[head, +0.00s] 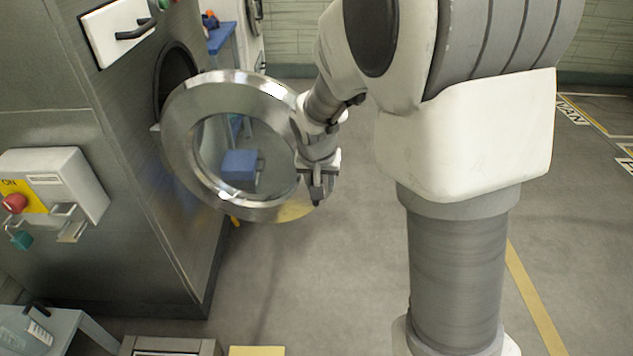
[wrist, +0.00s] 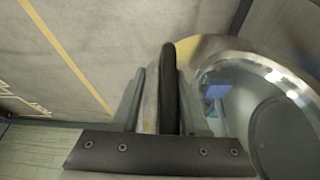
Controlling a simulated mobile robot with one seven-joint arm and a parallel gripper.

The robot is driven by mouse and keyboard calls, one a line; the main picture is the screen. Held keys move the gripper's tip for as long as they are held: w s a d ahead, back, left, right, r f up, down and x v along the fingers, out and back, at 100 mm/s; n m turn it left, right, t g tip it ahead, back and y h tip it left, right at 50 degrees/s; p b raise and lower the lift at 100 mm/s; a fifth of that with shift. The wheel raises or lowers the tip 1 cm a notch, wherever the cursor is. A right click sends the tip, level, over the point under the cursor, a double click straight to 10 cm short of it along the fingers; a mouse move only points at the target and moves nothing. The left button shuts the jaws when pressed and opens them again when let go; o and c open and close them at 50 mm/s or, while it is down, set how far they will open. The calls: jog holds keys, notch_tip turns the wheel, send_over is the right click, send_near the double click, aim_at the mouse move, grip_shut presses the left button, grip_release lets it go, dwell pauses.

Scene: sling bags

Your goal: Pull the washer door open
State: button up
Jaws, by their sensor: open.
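The washer (head: 130,130) is the large grey metal machine on the left in the head view. Its round door (head: 185,165), a shiny metal ring with a glass middle, stands swung out from the dark round opening (head: 176,78). The door's ring and glass also fill the right of the wrist view (wrist: 225,48). My gripper (head: 317,198) is at the door's right, free edge. In the wrist view my open gripper (wrist: 161,75) has a dark upright handle (wrist: 168,85) between its fingers, closer to the right finger. Whether they touch is unclear.
A control box with a red button (head: 55,190) sticks out from the washer's front. A blue table (head: 222,38) stands behind the door. The floor right of the door is clear.

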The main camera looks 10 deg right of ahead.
jog(key=shift+o, duration=1)
jog(key=shift+a, duration=0.1)
jog(key=shift+a+r, duration=0.1)
jog(key=shift+r, duration=0.2)
jog(key=p+v, duration=0.5)
jog(key=v, duration=1.1)
jog(key=shift+s+r, duration=0.3)
jog(key=shift+r, duration=0.05)
